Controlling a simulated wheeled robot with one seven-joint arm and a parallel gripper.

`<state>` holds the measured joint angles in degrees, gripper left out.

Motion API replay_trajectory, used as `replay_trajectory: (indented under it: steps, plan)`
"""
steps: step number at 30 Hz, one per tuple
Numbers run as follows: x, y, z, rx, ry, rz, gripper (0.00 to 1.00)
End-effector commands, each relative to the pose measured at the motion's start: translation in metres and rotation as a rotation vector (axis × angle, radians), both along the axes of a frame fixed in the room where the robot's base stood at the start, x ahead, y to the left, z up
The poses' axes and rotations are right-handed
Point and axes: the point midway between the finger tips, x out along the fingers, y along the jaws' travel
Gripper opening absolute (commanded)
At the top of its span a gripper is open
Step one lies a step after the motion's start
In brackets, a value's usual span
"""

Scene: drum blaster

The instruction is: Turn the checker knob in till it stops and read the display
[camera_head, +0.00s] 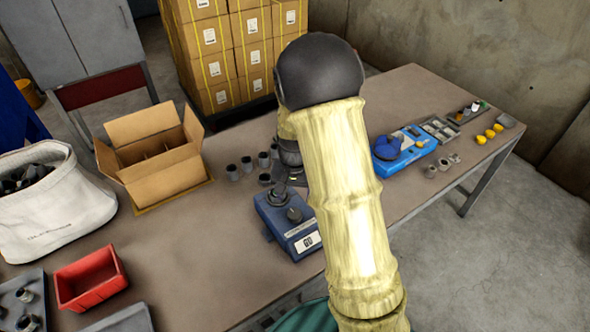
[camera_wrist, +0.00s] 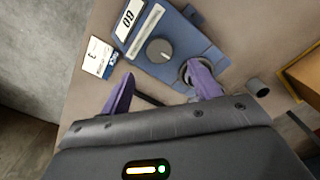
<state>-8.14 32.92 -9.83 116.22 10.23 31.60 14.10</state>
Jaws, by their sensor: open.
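The blue checker (camera_head: 288,226) stands on the table, partly hidden by my arm in the head view. Its round grey knob (camera_wrist: 160,50) has a pale pointer mark; it also shows in the head view (camera_head: 295,214). The white display (camera_head: 308,242) appears to read "GO"; it also shows in the wrist view (camera_wrist: 128,19), turned. My gripper (camera_wrist: 163,72) is open with purple fingers, and nothing shows between them. The knob appears just beyond the gap between the fingertips. The right fingertip overlaps a round metal seat (camera_wrist: 187,75) on the checker. Contact cannot be told.
A white card (camera_wrist: 98,57) lies beside the checker. Several dark cups (camera_head: 247,164) stand behind it. An open carton (camera_head: 150,150), red bin (camera_head: 90,278) and white bag (camera_head: 55,210) are at left. A bright blue device (camera_head: 405,150) stands right of my arm.

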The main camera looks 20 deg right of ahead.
Motion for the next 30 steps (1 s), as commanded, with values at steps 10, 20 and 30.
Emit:
replay_trajectory:
  steps: [10,20,30]
  plan:
    - [0.001,0.0,0.071,0.0,-0.006,-0.001,0.63]
    - [0.0,-0.001,0.098,-0.001,-0.002,-0.002,0.63]
    - [0.0,0.0,0.097,0.0,-0.001,-0.001,0.63]
